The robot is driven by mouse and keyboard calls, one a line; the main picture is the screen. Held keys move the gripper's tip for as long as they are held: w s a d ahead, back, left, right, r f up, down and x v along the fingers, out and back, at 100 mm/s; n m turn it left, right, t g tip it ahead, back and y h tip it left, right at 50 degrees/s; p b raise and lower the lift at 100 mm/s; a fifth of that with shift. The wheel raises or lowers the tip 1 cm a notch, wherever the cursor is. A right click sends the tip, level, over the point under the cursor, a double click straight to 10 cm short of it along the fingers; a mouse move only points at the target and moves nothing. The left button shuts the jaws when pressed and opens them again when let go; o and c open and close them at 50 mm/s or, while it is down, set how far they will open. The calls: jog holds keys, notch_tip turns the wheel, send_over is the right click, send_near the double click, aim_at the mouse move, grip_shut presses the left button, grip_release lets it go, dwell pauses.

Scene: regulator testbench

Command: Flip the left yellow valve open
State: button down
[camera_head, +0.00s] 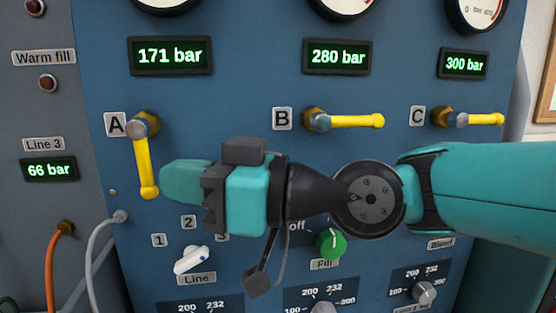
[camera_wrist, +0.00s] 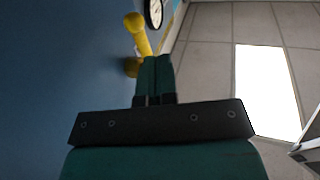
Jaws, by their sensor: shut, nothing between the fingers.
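The left yellow valve (camera_head: 146,160), labelled A, has its handle pointing down from its brass pivot on the blue panel. The yellow valve B (camera_head: 350,121) and yellow valve C (camera_head: 480,119) have handles pointing right. My gripper (camera_head: 170,181) is shut and empty, its fingertips just right of valve A's handle near the lower end. In the wrist view the closed fingers (camera_wrist: 155,75) point up at a yellow valve handle (camera_wrist: 138,35) on the panel. Whether the fingertips touch the handle cannot be told.
The blue panel (camera_head: 235,90) carries digital displays, reading 171 bar (camera_head: 170,56) above A. Below my gripper are a white Line knob (camera_head: 191,259) and a green Fill knob (camera_head: 330,243). A grey hose (camera_head: 93,260) and an orange hose (camera_head: 50,265) hang at the lower left.

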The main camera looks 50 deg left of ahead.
jog(key=w+d+f+b, duration=0.3)
jog(key=w+d+b, duration=0.1)
jog(key=d+b, duration=0.4)
jog(key=shift+w+d+b, duration=0.35)
jog(key=shift+w+d, duration=0.05)
jog(key=shift+d, duration=0.15)
